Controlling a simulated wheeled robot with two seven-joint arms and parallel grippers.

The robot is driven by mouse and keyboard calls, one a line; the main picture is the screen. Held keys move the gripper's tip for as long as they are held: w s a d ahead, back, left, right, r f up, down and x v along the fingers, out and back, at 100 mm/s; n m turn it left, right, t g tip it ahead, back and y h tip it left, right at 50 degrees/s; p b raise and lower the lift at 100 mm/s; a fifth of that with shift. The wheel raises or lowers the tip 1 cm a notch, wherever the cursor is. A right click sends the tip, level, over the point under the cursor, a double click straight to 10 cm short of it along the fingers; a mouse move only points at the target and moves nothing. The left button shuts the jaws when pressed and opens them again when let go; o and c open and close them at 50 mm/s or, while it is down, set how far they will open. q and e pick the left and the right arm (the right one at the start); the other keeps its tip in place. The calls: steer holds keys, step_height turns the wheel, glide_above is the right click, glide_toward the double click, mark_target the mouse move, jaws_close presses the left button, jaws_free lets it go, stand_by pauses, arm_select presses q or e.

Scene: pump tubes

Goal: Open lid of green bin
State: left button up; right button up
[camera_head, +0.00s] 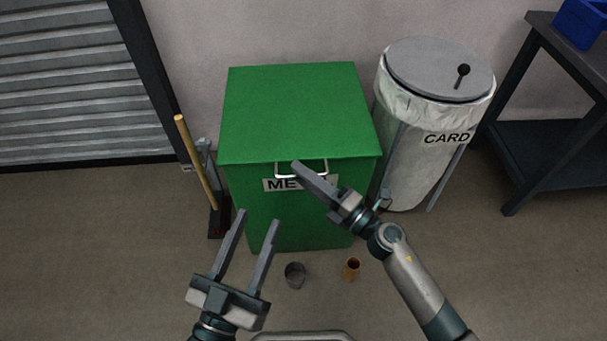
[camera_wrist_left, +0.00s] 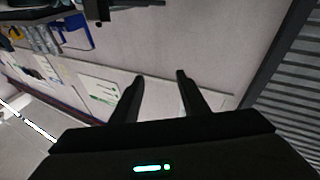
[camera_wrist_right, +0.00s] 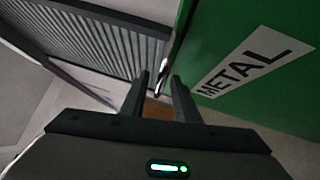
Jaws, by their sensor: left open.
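The green bin (camera_head: 290,205) stands against the wall with its flat green lid (camera_head: 290,110) down. A silver bar handle (camera_head: 319,172) is on the lid's front edge, above a METAL label (camera_head: 273,185). My right gripper (camera_head: 298,167) is at the handle, its fingers covering part of the bar and label in the head view. In the right wrist view a gap shows between its fingers (camera_wrist_right: 159,80), with the handle (camera_wrist_right: 162,68) at the fingertips; contact is unclear. My left gripper (camera_head: 258,216) is open and empty, in front of the bin's lower left.
A white CARD bin (camera_head: 412,150) with a grey lid stands right of the green bin. A broom (camera_head: 197,160) stands at its left. A grey can (camera_head: 295,275) and an orange-brown can (camera_head: 351,269) are on the floor in front. A dark table (camera_head: 550,110) is at the right.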

steer(key=shift+c, duration=0.7)
jaws_close()
